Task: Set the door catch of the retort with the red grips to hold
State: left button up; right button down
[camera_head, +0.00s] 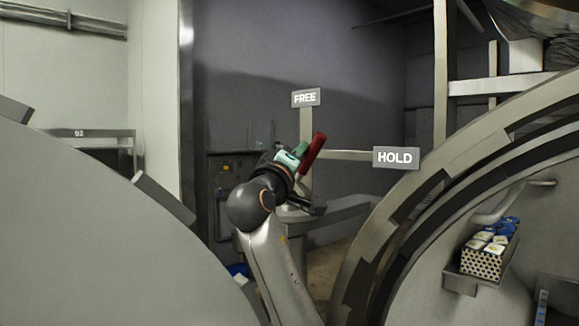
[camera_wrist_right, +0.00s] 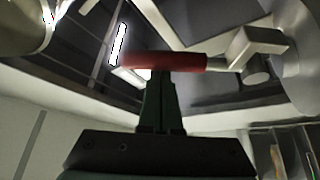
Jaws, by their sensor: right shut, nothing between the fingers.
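The catch lever's red grip (camera_head: 313,153) is at the middle of the head view, leaning up and slightly right, between the FREE sign (camera_head: 306,97) above and the HOLD sign (camera_head: 396,157) to the right. My right gripper (camera_head: 302,149) is shut and empty, on the left side of the grip. In the right wrist view the red grip (camera_wrist_right: 170,62) lies crosswise just past the closed fingertips (camera_wrist_right: 158,78); they look against it, but I cannot tell whether they touch. The lever's pivot is mostly hidden behind my arm. My left gripper is out of view.
The retort's round grey rim (camera_head: 372,245) curves up at the right. A patterned box (camera_head: 482,262) of packs sits on a small shelf there. A large pale curved surface (camera_head: 90,240) fills the lower left. A wall panel (camera_head: 229,180) stands behind my arm.

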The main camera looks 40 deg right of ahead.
pick_arm(q)
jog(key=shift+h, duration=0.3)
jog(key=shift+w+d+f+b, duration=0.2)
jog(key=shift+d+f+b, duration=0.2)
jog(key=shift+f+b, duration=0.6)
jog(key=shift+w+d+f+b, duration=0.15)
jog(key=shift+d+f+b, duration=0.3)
jog(key=shift+b, duration=0.85)
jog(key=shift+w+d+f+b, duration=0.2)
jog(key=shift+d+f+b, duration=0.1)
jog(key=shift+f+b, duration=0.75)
pick_arm(e)
jog(key=s+f+m+g+h, duration=0.3)
jog(key=s+f+m, duration=0.1)
jog(key=m, duration=0.3)
jog(key=shift+d+f, duration=0.2)
jog(key=shift+f, duration=0.05)
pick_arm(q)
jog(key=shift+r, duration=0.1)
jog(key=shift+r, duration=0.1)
